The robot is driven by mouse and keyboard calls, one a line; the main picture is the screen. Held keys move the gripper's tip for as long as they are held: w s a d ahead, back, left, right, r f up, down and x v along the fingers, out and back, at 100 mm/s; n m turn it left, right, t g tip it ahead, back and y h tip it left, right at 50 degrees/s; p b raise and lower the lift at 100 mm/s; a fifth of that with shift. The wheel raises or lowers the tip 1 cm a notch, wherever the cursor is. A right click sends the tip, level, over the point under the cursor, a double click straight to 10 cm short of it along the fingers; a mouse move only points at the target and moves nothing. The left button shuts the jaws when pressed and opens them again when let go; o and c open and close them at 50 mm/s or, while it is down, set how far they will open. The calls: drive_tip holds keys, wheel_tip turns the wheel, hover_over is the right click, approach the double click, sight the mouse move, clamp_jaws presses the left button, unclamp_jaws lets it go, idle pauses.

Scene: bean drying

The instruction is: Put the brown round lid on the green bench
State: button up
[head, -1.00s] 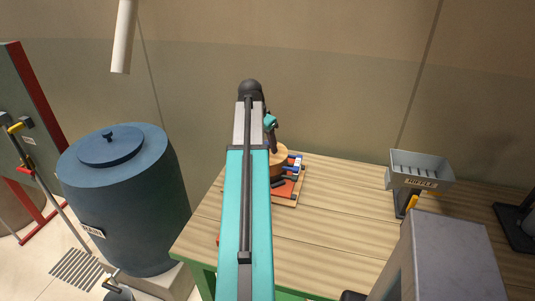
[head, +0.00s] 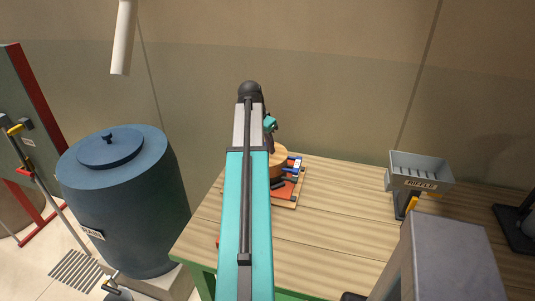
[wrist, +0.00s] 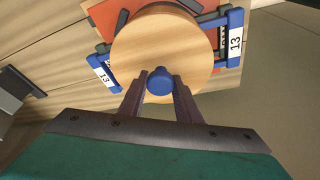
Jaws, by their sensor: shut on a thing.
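The brown round lid (wrist: 160,45) is a pale wooden disc with a blue knob (wrist: 159,82). In the wrist view my gripper (wrist: 159,88) is shut on the knob, one finger on each side. In the head view the lid (head: 279,160) shows partly behind my arm, over an orange-red item with blue parts (head: 291,187). I cannot tell whether the lid touches what is below it. The green bench (head: 340,235) has a striped wooden top and green framing below. My fingertips are hidden behind the arm in the head view.
A grey tray marked RIFFLE (head: 421,172) stands at the right of the bench. A grey block (head: 455,250) is at the front right. A blue lidded barrel (head: 130,200) stands left of the bench. The bench top's middle is clear.

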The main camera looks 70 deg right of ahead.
drive_tip(key=shift+r+p, duration=1.1)
drive_tip(key=shift+r, duration=0.75)
drive_tip(key=w+a+n+t+b, duration=0.15)
drive_tip(key=w+a+n, duration=0.35)
drive_tip(key=w+a, duration=0.95)
drive_tip(key=w+a+n+t+b, duration=0.15)
drive_tip(key=w+a+n, duration=0.45)
drive_tip(key=w+a, duration=0.9)
drive_tip(key=w+a+n+y+b, duration=0.1)
drive_tip(key=w+a+n, duration=0.2)
drive_tip(key=a, duration=0.9)
drive_tip(key=w+a+n+t+y+b, duration=0.1)
drive_tip(key=w+a+n, duration=0.3)
drive_tip(key=a, duration=0.9)
drive_tip(key=w+a+f+n+y+b, duration=0.1)
drive_tip(key=w+a+n, duration=0.3)
drive_tip(key=a, duration=0.9)
drive_tip(key=w, duration=0.3)
drive_tip(key=shift+w+a+t, duration=0.25)
drive_tip(key=shift+t, duration=0.05)
drive_tip(key=shift+s, duration=0.1)
